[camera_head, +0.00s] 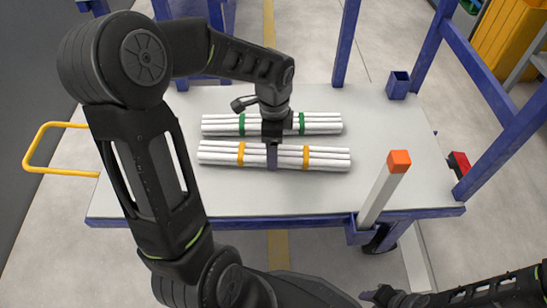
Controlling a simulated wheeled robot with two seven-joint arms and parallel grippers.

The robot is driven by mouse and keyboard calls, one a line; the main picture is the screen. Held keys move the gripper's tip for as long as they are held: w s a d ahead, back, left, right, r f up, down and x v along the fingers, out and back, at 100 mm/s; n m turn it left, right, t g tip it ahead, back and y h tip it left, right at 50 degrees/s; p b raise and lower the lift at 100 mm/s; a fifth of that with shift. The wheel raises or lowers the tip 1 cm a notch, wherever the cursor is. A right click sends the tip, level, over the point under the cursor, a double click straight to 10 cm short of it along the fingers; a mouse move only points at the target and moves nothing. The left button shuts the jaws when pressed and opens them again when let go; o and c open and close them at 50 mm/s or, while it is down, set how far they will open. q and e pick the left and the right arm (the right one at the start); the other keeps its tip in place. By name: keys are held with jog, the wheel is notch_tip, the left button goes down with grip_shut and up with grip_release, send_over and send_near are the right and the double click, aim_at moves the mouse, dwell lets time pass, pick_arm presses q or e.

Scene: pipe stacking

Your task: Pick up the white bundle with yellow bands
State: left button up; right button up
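The white bundle with yellow bands (327,159) lies flat across the middle of the table. It is several white pipes held by two yellow bands. My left gripper (272,157) points down at the bundle's middle, between the bands. Its fingers overlap the pipes in this view; I cannot tell whether they are shut on them. A similar white bundle with green bands (325,123) lies parallel just behind, partly hidden by my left gripper. My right gripper (378,296) is low at the bottom right, away from the table; its opening is unclear.
The white table (140,190) has a blue frame and posts. A white post with an orange top (386,185) stands at the front right corner. A small blue socket (397,85) is at the back right. A yellow handle (50,170) projects left. The table's right part is clear.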

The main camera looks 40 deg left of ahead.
pick_arm(q)
notch_tip(320, 180, down, 3)
jog(key=shift+r+b, duration=0.1)
jog(key=shift+b, duration=0.2)
jog(key=shift+c, duration=0.2)
grip_shut()
dwell(0.8)
